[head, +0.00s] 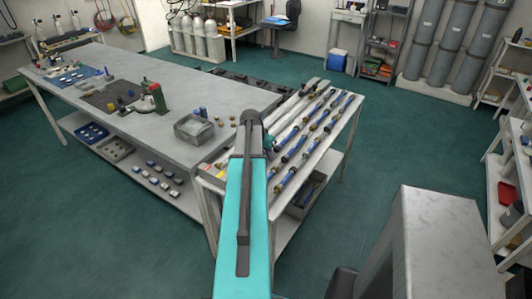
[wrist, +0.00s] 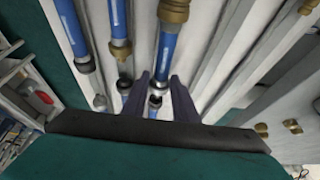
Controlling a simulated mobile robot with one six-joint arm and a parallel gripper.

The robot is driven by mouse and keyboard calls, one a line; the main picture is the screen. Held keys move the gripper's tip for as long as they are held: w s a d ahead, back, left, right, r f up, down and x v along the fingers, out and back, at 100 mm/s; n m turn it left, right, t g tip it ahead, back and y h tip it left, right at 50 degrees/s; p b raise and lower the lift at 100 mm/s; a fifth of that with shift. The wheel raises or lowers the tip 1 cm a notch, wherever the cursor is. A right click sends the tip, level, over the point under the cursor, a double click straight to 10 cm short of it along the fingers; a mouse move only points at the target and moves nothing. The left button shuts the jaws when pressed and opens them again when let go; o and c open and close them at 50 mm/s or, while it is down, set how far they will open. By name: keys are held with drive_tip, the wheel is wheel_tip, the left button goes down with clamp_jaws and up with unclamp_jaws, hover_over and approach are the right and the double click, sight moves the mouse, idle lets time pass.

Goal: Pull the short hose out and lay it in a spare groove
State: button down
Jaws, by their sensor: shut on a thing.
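My gripper (wrist: 159,88) is shut on a blue hose (wrist: 166,52) near its end, with one dark finger on each side. A dark collar and a silver end fitting show between the fingers. The grooved white rack (head: 335,125) holds several blue hoses with brass or dark end fittings.
Other blue hoses (wrist: 119,22) lie just left of the held one. Bare pale grooves (wrist: 225,45) show to its right. A grey workbench (head: 165,120) stands left of the rack, with a metal bin (head: 194,130) near its corner. A grey cabinet (head: 445,225) stands at the front right.

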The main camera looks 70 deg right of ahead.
drive_tip(key=shift+f+b, duration=0.45)
drive_tip(key=shift+f, duration=0.45)
drive_tip(key=c, duration=1.3)
unclamp_jaws()
drive_tip(key=shift+f, duration=0.1)
drive_tip(key=shift+c, duration=0.2)
drive_tip(key=b+v, duration=0.3)
drive_tip(key=v, duration=1.1)
drive_tip(key=shift+a, duration=0.1)
